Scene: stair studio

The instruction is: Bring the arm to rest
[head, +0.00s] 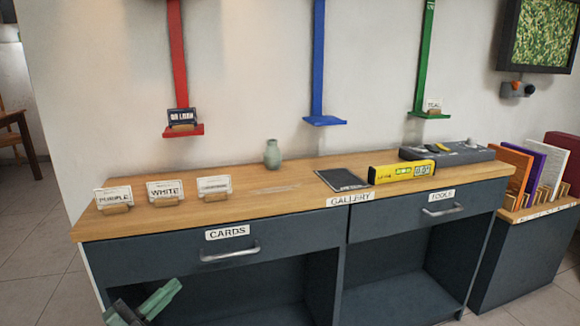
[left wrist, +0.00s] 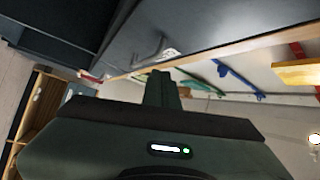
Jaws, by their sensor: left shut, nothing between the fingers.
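My left gripper (head: 146,304) shows at the bottom left of the head view, dark with green fingers. It is low in front of the cabinet, below the drawer labelled CARDS (head: 228,232). Its fingers are together with nothing between them. In the left wrist view its green finger part (left wrist: 161,90) points up toward the underside of the counter and a drawer handle (left wrist: 150,52). My right gripper is in neither view.
The wooden counter (head: 290,200) carries card holders, a green vase (head: 272,154), a black pad (head: 342,180), a yellow level (head: 402,172) and a grey tool tray (head: 447,152). Red, blue and green wall shelves hang above. A bin with coloured panels (head: 530,215) stands at right.

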